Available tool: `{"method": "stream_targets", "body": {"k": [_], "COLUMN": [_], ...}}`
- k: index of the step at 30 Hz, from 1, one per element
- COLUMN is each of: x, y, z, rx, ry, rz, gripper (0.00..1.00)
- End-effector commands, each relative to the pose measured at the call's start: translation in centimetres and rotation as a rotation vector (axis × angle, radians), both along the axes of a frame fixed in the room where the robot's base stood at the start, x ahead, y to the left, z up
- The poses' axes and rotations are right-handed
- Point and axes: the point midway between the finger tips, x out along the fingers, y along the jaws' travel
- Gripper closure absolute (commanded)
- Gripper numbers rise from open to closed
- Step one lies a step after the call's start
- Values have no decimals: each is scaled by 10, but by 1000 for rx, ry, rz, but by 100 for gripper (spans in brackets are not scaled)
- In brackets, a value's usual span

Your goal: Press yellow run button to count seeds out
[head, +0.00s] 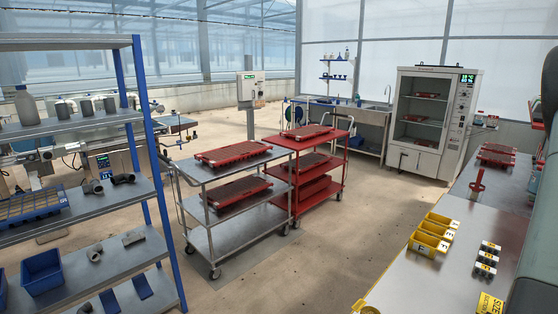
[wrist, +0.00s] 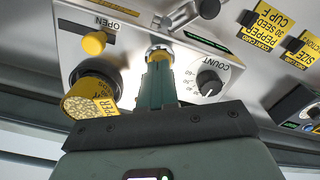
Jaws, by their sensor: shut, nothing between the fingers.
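In the wrist view my gripper (wrist: 161,66) is shut with nothing in it. Its green fingers point at a grey control panel (wrist: 128,50). The fingertips are in front of a chrome-ringed button (wrist: 158,48); a little yellow shows there, and the fingers hide most of its face. I cannot tell whether they touch it or whether it is pressed in. A yellow knob (wrist: 94,43) sits left of the fingers by the word OPEN. A black COUNT dial (wrist: 209,82) with numbers around it sits to their right. The gripper does not show in the head view.
Yellow seed labels (wrist: 258,30) are at upper right. In the head view, yellow bins (head: 432,235) stand on the right bench, and carts with red trays (head: 233,153) stand mid-floor.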

Motion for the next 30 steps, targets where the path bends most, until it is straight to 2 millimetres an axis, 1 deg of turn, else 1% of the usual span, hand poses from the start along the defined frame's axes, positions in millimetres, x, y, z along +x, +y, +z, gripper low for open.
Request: {"method": "stream_targets", "body": {"k": [20,26,30], "x": [0,0,0], "y": [0,0,0], "z": [-14,-13,-8], "rx": [0,0,-1], "ry": [0,0,-1], "rz": [-1,0,1], "gripper": [100,100,100]}}
